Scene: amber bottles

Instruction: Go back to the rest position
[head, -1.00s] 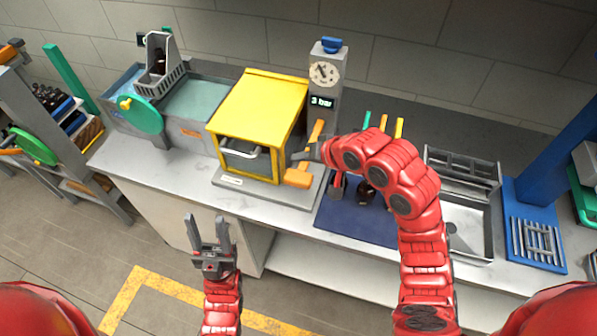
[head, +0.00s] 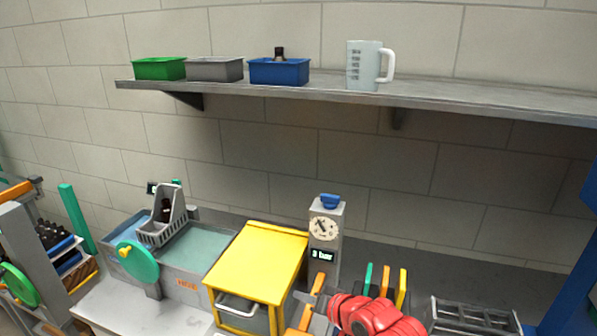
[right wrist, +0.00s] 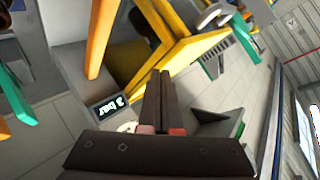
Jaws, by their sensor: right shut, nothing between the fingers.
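My right gripper (head: 311,296) is in the lower middle of the head view, in front of the grey gauge column (head: 325,232) and just right of the yellow cabinet (head: 262,262). In the right wrist view its dark fingers (right wrist: 160,100) are together with nothing between them. The "3 bar" display (right wrist: 112,107) and an orange lever (right wrist: 97,40) show beyond them. My red right arm comes in from the bottom edge. My left gripper is out of view.
A wall shelf (head: 440,96) holds green (head: 159,68), grey (head: 214,69) and blue (head: 279,73) bins and a measuring jug (head: 364,66). A dark bottle (head: 279,53) stands in the blue bin. Coloured handles (head: 385,284) and a grey rack (head: 470,315) are right of the gauge.

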